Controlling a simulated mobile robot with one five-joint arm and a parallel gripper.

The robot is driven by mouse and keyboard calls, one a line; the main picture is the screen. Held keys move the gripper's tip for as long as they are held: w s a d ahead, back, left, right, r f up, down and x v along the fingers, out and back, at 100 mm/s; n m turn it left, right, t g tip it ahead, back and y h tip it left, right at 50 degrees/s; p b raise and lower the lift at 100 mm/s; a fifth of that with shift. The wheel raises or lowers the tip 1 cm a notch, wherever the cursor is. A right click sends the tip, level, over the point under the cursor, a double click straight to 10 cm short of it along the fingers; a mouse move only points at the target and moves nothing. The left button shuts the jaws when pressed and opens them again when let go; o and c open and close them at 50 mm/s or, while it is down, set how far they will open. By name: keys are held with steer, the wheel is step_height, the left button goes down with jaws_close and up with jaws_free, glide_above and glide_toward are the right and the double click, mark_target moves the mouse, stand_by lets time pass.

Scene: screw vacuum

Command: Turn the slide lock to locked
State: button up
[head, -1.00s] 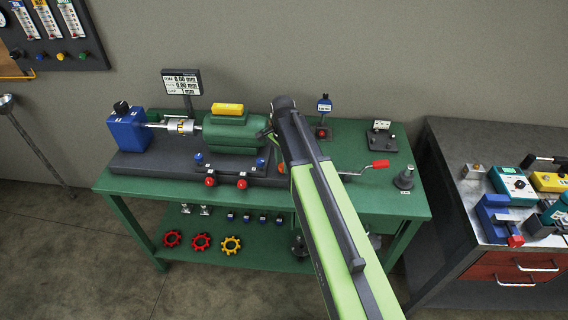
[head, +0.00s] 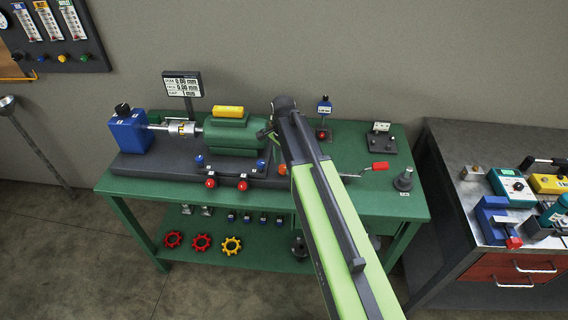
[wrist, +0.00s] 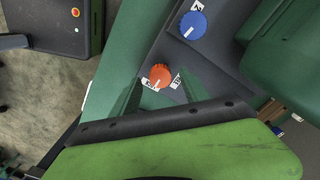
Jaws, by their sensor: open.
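An orange-red knob (wrist: 160,76) with a white pointer mark sits on the dark base in the wrist view. White labels lie beside it, too blurred to read; I take it to be the slide lock. In the head view two red knobs, one on the left (head: 211,183) and one on the right (head: 242,185), stand along the front of the machine base (head: 150,165); I cannot tell for certain which one the wrist view shows. My gripper (wrist: 158,92) is open, its fingers on either side of the orange-red knob. Contact cannot be told.
A blue knob (wrist: 193,25) marked 2 is close by in the wrist view. A green motor body (head: 232,136) rises behind the knobs. A red-handled crank (head: 380,166) and a grey post (head: 403,179) stand to the right on the green bench (head: 150,193).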

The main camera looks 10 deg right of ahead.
step_height(320, 180, up, 16)
steer(key=p, duration=1.5)
steer(key=b, duration=0.6)
glide_above(284, 169)
steer(key=s, duration=0.3)
step_height(284, 169, down, 6)
steer(key=s+f+n+b, duration=0.3)
steer(key=s+n, duration=0.7)
steer(key=n, duration=0.2)
steer(key=shift+s+n, duration=0.3)
steer(key=shift+n, duration=0.1)
